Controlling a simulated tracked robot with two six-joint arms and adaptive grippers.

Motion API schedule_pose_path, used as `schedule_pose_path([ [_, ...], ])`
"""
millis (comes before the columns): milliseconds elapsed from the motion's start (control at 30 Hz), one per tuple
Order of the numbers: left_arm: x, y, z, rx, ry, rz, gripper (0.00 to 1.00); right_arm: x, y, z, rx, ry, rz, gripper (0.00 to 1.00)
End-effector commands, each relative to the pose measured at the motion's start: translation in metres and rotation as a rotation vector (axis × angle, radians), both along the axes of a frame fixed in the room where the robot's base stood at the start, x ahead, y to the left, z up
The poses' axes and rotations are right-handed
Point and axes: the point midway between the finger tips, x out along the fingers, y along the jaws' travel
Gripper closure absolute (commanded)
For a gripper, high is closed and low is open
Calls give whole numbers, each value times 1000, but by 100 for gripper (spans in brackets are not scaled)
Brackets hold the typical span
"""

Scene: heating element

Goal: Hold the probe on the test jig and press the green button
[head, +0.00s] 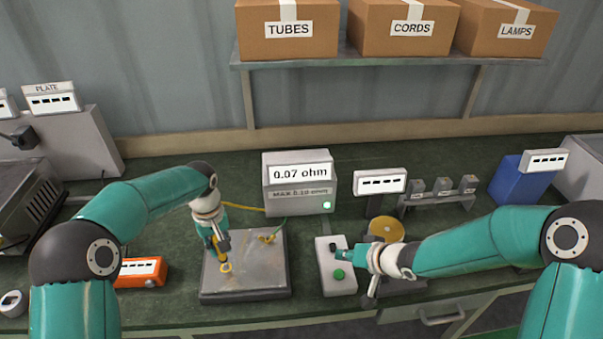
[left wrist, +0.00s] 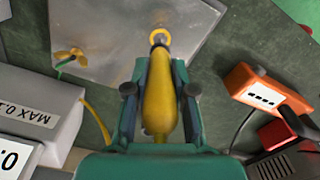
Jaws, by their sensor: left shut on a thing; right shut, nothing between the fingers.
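The yellow probe (left wrist: 160,100) is held in my left gripper (left wrist: 160,90), which is shut on its body. Its ring-shaped tip (head: 225,268) is at the grey metal plate of the test jig (head: 262,272); contact is hard to judge. A yellow clip sits at the plate's back edge. The meter (head: 299,197) behind reads 0.07 ohm above a "MAX 0.10 ohm" label, with a green lamp lit. The green button (head: 338,274) is on a pale box (head: 337,288). My right gripper (head: 341,253) is shut and empty over the box, just behind the button.
An orange device (head: 142,272) lies left of the plate. A small display (head: 380,182) and a grey rack (head: 440,195) stand behind my right arm, with a blue box (head: 520,182) farther right. Cartons sit on the shelf (head: 390,61) above.

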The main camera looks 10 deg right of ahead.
Motion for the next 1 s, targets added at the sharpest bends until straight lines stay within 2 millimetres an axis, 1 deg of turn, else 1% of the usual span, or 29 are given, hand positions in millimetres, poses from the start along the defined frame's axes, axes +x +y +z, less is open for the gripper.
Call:
schedule_pose_path([
  [367, 0, 0, 1, 1, 0, 0, 100, 0, 0, 0, 0, 0, 0, 100],
  [1000, 0, 0, 51, 0, -2, -1, 100, 0, 0, 0, 0, 0, 0, 100],
])
